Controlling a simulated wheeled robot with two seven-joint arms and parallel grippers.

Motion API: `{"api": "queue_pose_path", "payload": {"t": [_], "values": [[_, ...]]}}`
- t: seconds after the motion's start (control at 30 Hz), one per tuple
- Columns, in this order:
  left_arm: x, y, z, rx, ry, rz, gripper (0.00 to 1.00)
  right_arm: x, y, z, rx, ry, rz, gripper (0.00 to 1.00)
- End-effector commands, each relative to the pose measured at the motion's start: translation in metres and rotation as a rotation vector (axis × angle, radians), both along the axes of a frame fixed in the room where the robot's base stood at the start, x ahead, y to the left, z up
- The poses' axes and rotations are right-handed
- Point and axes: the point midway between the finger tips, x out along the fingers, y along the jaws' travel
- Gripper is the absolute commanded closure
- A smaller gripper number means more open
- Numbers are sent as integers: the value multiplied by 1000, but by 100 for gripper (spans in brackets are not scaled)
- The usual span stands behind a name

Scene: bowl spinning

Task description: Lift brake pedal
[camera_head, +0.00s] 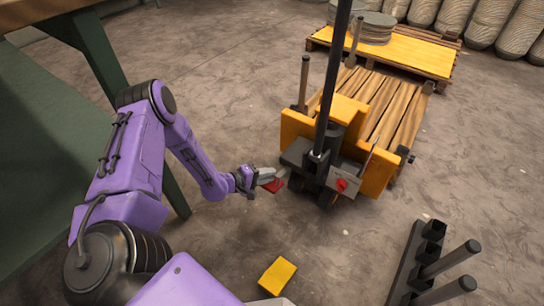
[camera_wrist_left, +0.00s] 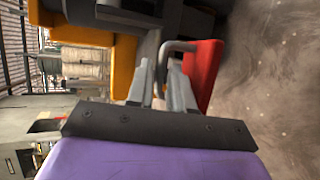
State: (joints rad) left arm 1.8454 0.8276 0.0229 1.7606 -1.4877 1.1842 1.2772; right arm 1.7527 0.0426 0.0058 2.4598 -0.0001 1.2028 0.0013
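The brake pedal is a small red plate (camera_head: 273,186) low on the left side of the yellow pallet jack (camera_head: 296,125). In the left wrist view the red pedal (camera_wrist_left: 206,68) stands just right of the fingers, with a bent grey bar (camera_wrist_left: 182,46) beside it. My left gripper (camera_head: 268,176) is at the pedal, reaching in from the left. In the wrist view its two fingers (camera_wrist_left: 160,78) are apart, and the grey bar runs down between them. Whether a finger touches the bar or the pedal I cannot tell. My right gripper is not in view.
The jack's tall black handle (camera_head: 333,75) rises beside the pedal. A red knob (camera_head: 341,185) is on its front. A wooden pallet (camera_head: 385,105) lies behind. A green table (camera_head: 40,150) is at left, a yellow block (camera_head: 277,276) and black rack (camera_head: 408,265) in front.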

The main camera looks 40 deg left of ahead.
Motion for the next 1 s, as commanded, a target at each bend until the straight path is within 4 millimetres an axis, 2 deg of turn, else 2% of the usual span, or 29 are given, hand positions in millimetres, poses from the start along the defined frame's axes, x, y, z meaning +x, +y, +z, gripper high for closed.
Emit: {"api": "queue_pose_path", "payload": {"t": [0.03,0.2,0.4,1.0], "values": [[-11,5,12,-1,2,2,79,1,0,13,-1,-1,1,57],[-45,20,25,-2,1,3,79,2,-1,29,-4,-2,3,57],[-67,29,30,-2,-1,1,79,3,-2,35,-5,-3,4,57],[-69,29,29,8,-5,-4,79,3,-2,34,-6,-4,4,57]]}}
